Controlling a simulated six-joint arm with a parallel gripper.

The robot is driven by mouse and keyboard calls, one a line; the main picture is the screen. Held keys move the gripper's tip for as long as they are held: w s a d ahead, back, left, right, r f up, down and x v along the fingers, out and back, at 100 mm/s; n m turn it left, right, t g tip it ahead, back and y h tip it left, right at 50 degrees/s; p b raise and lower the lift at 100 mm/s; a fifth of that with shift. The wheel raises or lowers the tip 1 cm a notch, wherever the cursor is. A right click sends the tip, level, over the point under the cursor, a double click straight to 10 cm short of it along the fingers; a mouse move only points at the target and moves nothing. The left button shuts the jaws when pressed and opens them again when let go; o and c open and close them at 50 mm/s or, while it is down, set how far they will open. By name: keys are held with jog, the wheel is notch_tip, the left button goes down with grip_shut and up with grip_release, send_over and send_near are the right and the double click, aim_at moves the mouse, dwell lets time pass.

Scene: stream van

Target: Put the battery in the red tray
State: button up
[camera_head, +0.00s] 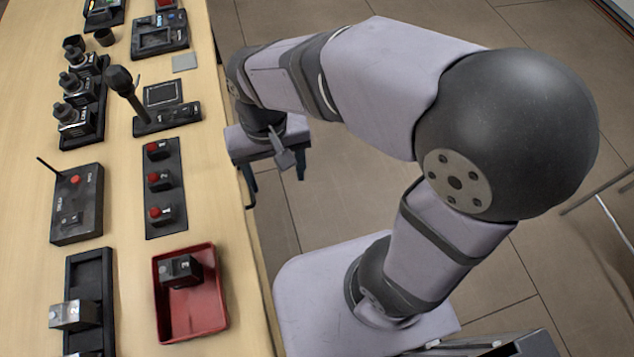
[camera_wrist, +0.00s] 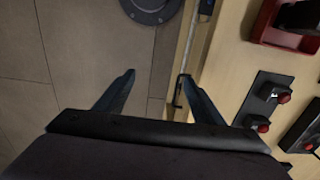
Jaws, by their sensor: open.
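The red tray (camera_head: 205,318) sits near the table's right edge in the head view. A dark block with a grey face (camera_head: 180,270), which looks like a battery, lies inside it towards the back. A similar silver-and-black block (camera_head: 74,315) sits in a black holder to the left of the tray. My gripper (camera_head: 277,186) is open and empty, off the table's right edge, beyond the tray. In the wrist view my open gripper (camera_wrist: 158,76) has floor between its fingers. The tray (camera_wrist: 264,24) and the dark block (camera_wrist: 300,16) show at the upper right, cut off by the frame.
A black strip with red buttons (camera_head: 163,182) lies beyond the tray. A black box with an antenna (camera_head: 77,205) stands to its left. A microphone (camera_head: 122,85), a device with a screen (camera_head: 160,35) and several dark units fill the far table. Bare wood surrounds the tray.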

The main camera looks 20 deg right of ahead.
jog(key=s+d+f, duration=0.1)
jog(key=d+f, duration=0.1)
jog(key=d, duration=0.4)
jog(key=s+d+f, duration=0.2)
jog(key=d+f, duration=0.1)
jog(key=d, duration=0.3)
jog(key=shift+s+f, duration=0.15)
jog(key=shift+f, duration=0.2)
notch_tip(320, 180, up, 4)
jog(key=p, duration=0.4)
jog(key=shift+r, duration=0.1)
